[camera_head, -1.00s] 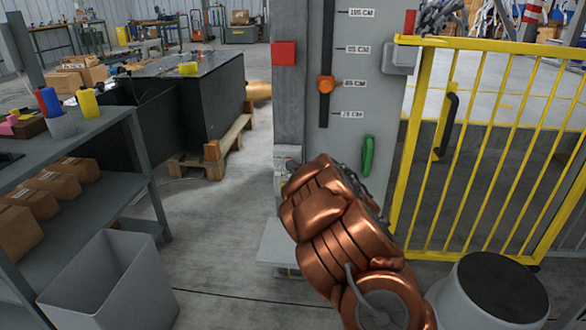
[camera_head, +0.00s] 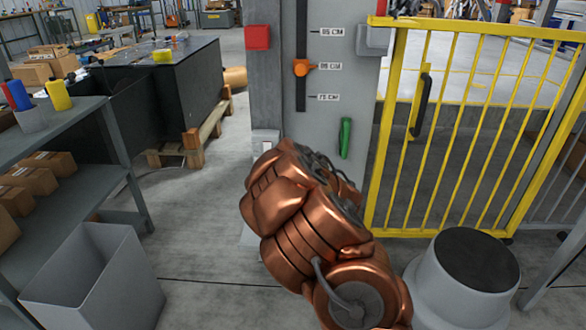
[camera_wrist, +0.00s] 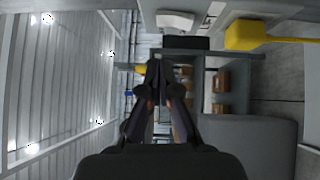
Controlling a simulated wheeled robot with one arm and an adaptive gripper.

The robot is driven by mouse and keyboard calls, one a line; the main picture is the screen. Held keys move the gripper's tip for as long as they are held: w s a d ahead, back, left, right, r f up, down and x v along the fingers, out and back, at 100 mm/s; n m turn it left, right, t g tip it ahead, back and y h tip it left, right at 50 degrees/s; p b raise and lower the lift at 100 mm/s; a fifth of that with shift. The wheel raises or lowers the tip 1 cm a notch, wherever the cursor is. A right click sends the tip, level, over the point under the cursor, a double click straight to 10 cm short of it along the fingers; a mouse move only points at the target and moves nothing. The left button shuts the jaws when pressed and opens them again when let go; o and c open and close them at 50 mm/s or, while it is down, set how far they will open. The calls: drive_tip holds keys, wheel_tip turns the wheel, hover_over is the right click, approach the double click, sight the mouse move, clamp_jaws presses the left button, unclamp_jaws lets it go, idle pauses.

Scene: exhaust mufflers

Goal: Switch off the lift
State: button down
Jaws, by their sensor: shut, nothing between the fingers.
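The lift's grey panel (camera_head: 359,85) stands upright in the head view, with a height scale and a dark vertical slot. An orange knob (camera_head: 301,68) sits in the slot beside the middle visible label. A green handle (camera_head: 345,138) is lower right on the panel. A red box (camera_head: 257,37) is on the grey post at left. A small pale box (camera_head: 265,138) sits lower on that post, partly behind my copper arm; I cannot tell whether it is a switch. My gripper (camera_wrist: 168,65) is shut and empty in the wrist view; my arm hides it in the head view.
A yellow gate (camera_head: 470,130) stands right of the panel. A round grey pedestal (camera_head: 470,285) and an open grey bin (camera_head: 90,280) are near the front. A shelf with cardboard boxes (camera_head: 30,185) is at left. Floor between shelf and post is clear.

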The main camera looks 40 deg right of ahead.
drive_tip(key=s+r+p, duration=0.1)
drive_tip(key=s+p, duration=0.6)
drive_tip(key=s, duration=0.1)
drive_tip(key=shift+p, duration=0.35)
drive_tip(key=shift+d, duration=0.1)
idle(0.3)
